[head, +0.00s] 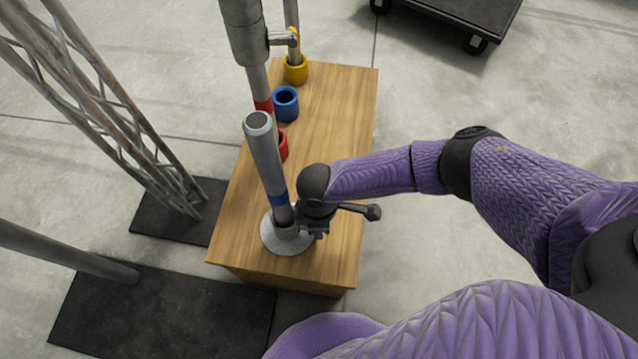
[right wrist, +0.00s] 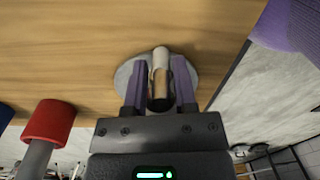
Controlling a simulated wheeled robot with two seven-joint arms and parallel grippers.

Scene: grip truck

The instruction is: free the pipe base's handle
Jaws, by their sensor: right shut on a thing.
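The pipe base has a round pale flange (head: 270,238) on the near end of the wooden box. A grey pipe (head: 265,155) with a blue band stands upright over it, its open end up. My right gripper (head: 309,230) is low beside the pipe's foot, on its right. In the right wrist view the purple fingers (right wrist: 160,90) are shut on the pipe base's handle (right wrist: 160,82), a short cylinder partly tan and partly dark, in front of the flange (right wrist: 122,78). My gripper body hides part of the foot. My left gripper is not in view.
Behind the pipe on the wooden box (head: 335,130) are a red collar (head: 283,147), a blue collar (head: 286,104) and a yellow collar (head: 296,70). A large metal stand (head: 243,30) rises there. A truss (head: 110,120) stands left; a dark cart (head: 465,15) is at the back right.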

